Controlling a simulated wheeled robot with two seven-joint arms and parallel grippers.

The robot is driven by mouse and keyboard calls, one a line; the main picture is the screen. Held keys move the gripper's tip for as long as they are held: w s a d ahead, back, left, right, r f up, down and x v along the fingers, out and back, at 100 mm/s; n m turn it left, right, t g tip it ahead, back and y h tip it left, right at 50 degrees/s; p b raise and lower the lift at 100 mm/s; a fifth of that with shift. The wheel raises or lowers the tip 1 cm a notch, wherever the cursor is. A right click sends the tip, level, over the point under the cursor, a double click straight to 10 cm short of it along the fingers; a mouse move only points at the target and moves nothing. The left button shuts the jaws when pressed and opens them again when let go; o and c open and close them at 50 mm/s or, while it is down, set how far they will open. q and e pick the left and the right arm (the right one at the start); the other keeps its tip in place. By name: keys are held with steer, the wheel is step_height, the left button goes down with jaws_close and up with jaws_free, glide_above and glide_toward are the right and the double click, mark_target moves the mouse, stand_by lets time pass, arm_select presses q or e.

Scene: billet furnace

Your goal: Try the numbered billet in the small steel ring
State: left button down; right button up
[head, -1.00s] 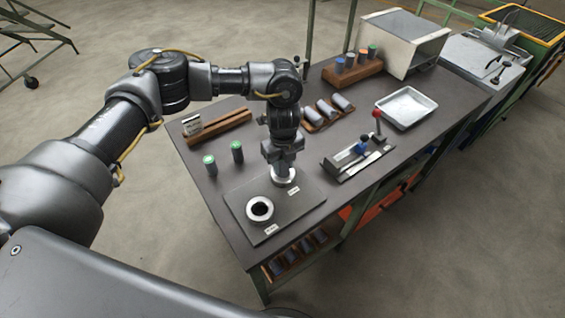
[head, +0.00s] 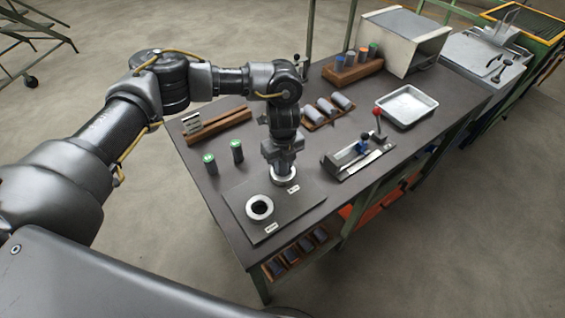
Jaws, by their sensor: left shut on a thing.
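My left gripper (head: 284,165) points straight down over the farther of two steel rings on a dark plate (head: 285,222). It is shut on a billet, which is mostly hidden by the jaws and the ring. This ring (head: 285,182) lies right under the jaws; how deep the billet sits in it I cannot tell. The other steel ring (head: 260,208) is nearer, empty, with a dark hole. Each ring has a small white label, too small to read. Two dark billets with green tops, one (head: 209,162) and another (head: 237,150), stand left of the plate. My right gripper is not in view.
A wooden rail (head: 222,125) with a white card, a rack of lying grey billets (head: 312,122) and a clamp fixture with a red knob (head: 358,160) surround the plate. A rack of coloured-top billets (head: 352,72), a metal tray (head: 406,105) and a box furnace (head: 403,42) stand farther back.

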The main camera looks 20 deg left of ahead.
arm_select(q)
steer(key=c, duration=0.9)
jaws_free()
steer(key=shift+c, duration=0.2)
steer(key=shift+r, duration=0.55)
step_height(320, 180, up, 10)
steer(key=shift+f+b, duration=0.1)
steer(key=shift+b, duration=0.85)
